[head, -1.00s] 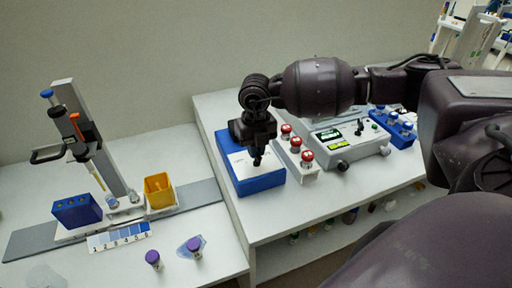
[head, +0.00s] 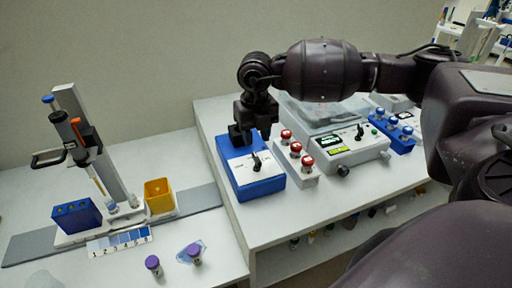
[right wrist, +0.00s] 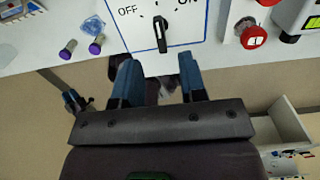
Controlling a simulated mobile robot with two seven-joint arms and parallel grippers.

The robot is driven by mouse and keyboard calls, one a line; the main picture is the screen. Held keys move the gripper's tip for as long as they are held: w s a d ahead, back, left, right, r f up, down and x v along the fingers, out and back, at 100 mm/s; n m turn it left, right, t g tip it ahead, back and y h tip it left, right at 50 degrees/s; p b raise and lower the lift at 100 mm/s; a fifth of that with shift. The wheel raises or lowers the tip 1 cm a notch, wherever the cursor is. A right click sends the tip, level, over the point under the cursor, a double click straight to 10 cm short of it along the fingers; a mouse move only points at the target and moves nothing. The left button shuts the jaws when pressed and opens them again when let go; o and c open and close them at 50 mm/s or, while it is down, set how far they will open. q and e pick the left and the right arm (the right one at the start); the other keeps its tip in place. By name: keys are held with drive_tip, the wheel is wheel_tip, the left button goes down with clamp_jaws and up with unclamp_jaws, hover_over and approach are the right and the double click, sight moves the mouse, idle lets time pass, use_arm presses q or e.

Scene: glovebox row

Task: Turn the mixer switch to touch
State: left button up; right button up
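The mixer (head: 258,186) is a blue box with a white top panel, at the left end of the right bench. Its switch is a black knob (head: 257,162). In the right wrist view, the knob (right wrist: 160,32) stands between the OFF label and the partly cut-off ON label; its bar runs nearly up and down the picture. Any label between these two is out of frame. My right gripper (head: 254,138) is above and behind the knob, apart from it. In the right wrist view its two blue fingers (right wrist: 160,82) are spread with nothing between them. My left gripper is not in view.
Right of the mixer stand a white block with red-topped vials (head: 296,160), a grey device (head: 350,150) with its own knob, and a blue rack (head: 395,130). The lower left bench holds a pipette stand (head: 95,150), a yellow cup (head: 159,195) and purple-capped vials (head: 153,263).

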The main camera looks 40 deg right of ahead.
sight(256, 156)
wheel_tip(256, 156, up, 4)
drive_tip(key=shift+r, duration=0.25)
idle(0.6)
